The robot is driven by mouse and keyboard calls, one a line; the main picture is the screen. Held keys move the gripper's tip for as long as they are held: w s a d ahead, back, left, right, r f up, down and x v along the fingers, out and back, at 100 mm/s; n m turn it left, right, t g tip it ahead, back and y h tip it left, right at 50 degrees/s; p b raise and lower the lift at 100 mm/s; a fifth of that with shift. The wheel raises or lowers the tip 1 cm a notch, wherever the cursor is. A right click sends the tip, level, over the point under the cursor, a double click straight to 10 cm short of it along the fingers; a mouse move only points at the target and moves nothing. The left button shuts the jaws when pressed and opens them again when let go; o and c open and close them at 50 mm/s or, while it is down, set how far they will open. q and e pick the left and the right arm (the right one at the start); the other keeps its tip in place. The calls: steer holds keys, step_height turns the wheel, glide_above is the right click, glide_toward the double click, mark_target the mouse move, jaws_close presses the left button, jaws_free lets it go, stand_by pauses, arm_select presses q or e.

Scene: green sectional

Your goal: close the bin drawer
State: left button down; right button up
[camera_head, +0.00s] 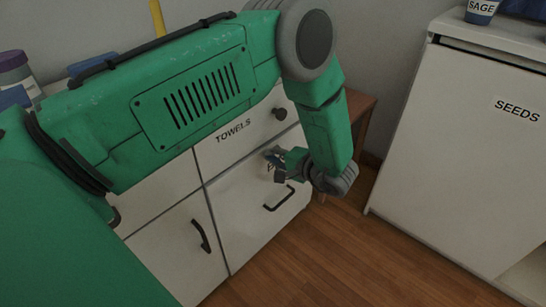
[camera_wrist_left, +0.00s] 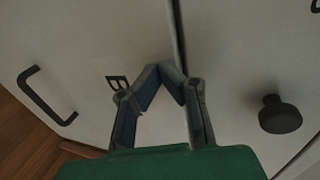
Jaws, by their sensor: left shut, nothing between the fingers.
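The bin drawer (camera_head: 245,220) is the white lower front of the cabinet, with a dark bar handle (camera_head: 279,199). Its label is mostly hidden behind my left gripper (camera_head: 274,162). In the left wrist view the bin drawer front (camera_wrist_left: 75,45) fills the left side, with its handle (camera_wrist_left: 47,97) and part of the label showing. My left gripper (camera_wrist_left: 162,72) is shut and empty, its fingertips near the top of the drawer front by the seam. I cannot tell if they touch. Any small gap of the drawer is hard to judge. My right gripper is not in view.
The towels drawer (camera_head: 235,150) with a round knob (camera_head: 280,113) is above. A white door (camera_head: 175,250) with a handle is to the left. A white seeds cabinet (camera_head: 450,150) stands at the right. Bare wooden floor (camera_head: 345,255) lies between.

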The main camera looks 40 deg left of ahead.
arm_select(q)
steer(key=a+p, duration=0.1)
steer(key=a, duration=0.1)
steer(key=shift+a+r+p, duration=0.1)
steer(key=shift+a+p, duration=0.2)
steer(key=shift+a, duration=0.05)
steer(key=shift+w, duration=0.1)
steer(key=shift+a, duration=0.1)
